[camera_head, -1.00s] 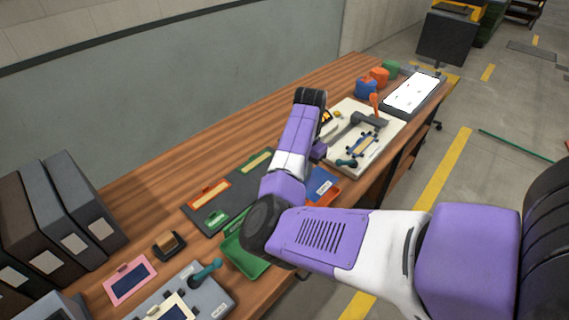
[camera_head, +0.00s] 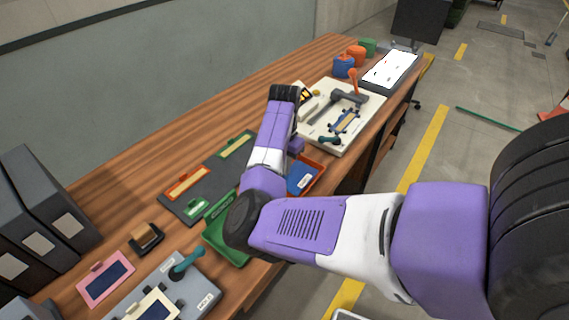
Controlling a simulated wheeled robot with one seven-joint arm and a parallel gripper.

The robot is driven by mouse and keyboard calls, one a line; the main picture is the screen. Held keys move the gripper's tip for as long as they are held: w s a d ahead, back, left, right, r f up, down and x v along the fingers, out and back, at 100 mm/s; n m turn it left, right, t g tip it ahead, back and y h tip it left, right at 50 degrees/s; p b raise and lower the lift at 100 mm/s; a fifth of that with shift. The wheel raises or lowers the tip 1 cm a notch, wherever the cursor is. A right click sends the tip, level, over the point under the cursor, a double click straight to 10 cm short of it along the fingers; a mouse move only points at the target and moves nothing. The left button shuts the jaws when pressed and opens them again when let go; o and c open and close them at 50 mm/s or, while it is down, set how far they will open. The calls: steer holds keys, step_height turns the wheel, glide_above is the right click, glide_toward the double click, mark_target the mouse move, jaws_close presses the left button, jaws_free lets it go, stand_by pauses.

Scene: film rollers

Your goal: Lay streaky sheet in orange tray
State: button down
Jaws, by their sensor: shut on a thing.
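The orange tray (camera_head: 317,167) is right of my forearm, near the table's front edge. A blue piece with a white label shows in it; I cannot tell whether that is a sheet. My forearm hides the tray's left part. My gripper's fingers are hidden behind my own arm, so I cannot see what they hold. I cannot pick out the streaky sheet for certain. An orange-framed sheet (camera_head: 187,183) and a green-framed sheet (camera_head: 235,146) lie on a dark mat (camera_head: 212,172) left of my arm.
A green tray (camera_head: 225,248) lies under my elbow. A pale roller station (camera_head: 355,125) with an orange-handled lever stands beyond, near coloured pots (camera_head: 344,65) and a lit panel (camera_head: 390,68). A grey station (camera_head: 195,290), a pink-framed sheet (camera_head: 107,278) and binders (camera_head: 40,210) are at lower left.

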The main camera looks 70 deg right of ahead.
steer(key=shift+f, duration=0.8)
steer(key=c, duration=1)
jaws_free()
steer(key=shift+c, duration=0.2)
steer(key=shift+r, duration=0.1)
step_height(320, 180, up, 8)
steer(key=p, duration=0.7)
